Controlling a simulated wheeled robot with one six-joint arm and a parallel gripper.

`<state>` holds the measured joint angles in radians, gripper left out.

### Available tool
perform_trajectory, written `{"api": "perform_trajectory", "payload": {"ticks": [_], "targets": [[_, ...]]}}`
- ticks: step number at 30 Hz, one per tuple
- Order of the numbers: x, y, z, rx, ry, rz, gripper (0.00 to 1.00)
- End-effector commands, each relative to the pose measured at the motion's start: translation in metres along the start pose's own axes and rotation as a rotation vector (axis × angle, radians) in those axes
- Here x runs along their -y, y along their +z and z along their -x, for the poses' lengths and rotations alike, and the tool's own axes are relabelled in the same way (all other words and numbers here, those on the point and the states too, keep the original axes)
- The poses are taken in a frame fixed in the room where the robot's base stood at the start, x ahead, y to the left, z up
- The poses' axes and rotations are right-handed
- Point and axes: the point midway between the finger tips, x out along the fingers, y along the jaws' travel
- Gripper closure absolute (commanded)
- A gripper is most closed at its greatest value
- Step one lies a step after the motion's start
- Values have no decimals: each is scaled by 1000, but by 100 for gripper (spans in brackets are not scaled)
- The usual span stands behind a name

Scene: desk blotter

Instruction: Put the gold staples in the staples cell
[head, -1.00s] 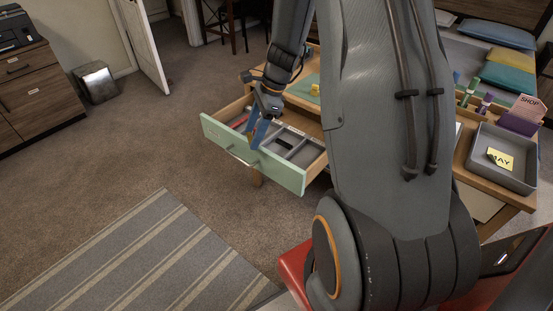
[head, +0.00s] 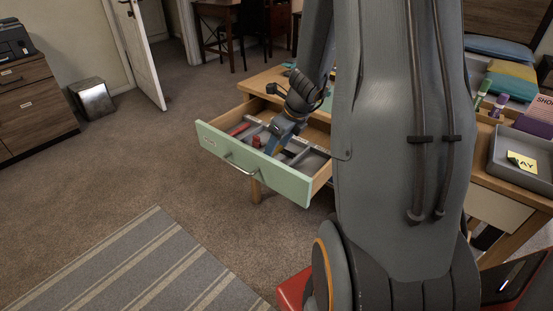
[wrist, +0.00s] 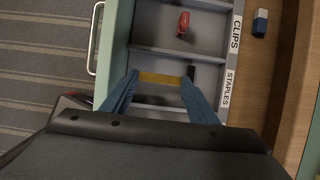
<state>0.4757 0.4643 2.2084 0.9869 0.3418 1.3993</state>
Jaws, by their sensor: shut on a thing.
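The gold staples (wrist: 160,78) are a short gold bar between the two blue fingertips of my gripper (wrist: 158,82) in the wrist view. My gripper is shut on them, one finger at each end. They appear over the staples cell (wrist: 207,78), beside the STAPLES label (wrist: 228,88); I cannot tell whether they touch its floor. In the head view my gripper (head: 273,149) reaches down into the open drawer (head: 255,170), and the staples are hidden there.
A red object (wrist: 183,23) lies in the cell by the CLIPS label (wrist: 235,32). A small black piece (wrist: 191,71) is beside the right fingertip. Grey dividers separate the cells. A blue-and-white eraser (wrist: 260,22) lies on the wood to the right.

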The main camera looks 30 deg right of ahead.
Motion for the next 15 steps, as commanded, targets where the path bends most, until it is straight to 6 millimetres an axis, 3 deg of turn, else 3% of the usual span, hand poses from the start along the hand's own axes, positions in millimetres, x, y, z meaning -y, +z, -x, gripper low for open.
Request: {"api": "perform_trajectory", "payload": {"ticks": [7, 15], "targets": [[-1, -13, -31, -2, 2, 0, 67], [-1, -14, -34, -1, 1, 2, 67]]}}
